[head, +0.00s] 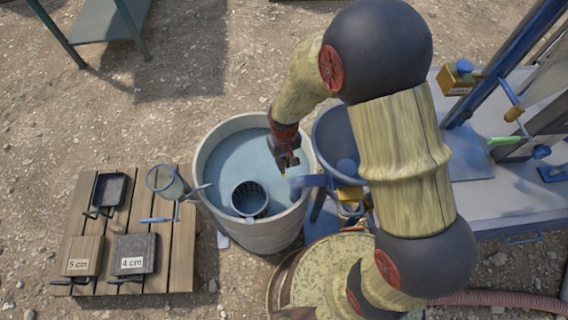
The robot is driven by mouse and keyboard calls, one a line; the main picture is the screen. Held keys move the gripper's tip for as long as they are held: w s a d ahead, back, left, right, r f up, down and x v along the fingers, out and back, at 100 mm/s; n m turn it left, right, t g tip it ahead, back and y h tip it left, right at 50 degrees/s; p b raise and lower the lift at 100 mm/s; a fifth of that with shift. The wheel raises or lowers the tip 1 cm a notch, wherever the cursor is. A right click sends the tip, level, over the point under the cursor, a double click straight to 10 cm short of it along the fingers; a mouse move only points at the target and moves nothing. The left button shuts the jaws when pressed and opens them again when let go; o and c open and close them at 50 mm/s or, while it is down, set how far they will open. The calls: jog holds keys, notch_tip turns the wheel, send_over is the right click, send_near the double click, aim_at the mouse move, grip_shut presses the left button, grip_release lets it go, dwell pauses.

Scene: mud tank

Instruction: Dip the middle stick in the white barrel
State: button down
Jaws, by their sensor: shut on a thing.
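The white barrel (218,206) stands in the middle of the head view, nearly full of bluish liquid. My gripper (286,163) is over the right back part of its opening, pointing down. It is shut on a thin stick, of which only a small yellow bit (283,174) shows below the fingers. The rest of the stick is hidden by the fingers or too small to make out. I cannot tell whether its tip touches the liquid. No other sticks are clearly visible.
A dark perforated cup (250,197) sits inside the barrel. A blue spout (312,181) reaches the barrel's right rim, beside a blue basin (330,135).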

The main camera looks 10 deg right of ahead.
jog(key=shift+r+p, duration=3.9)
jog(key=shift+r, duration=1.45)
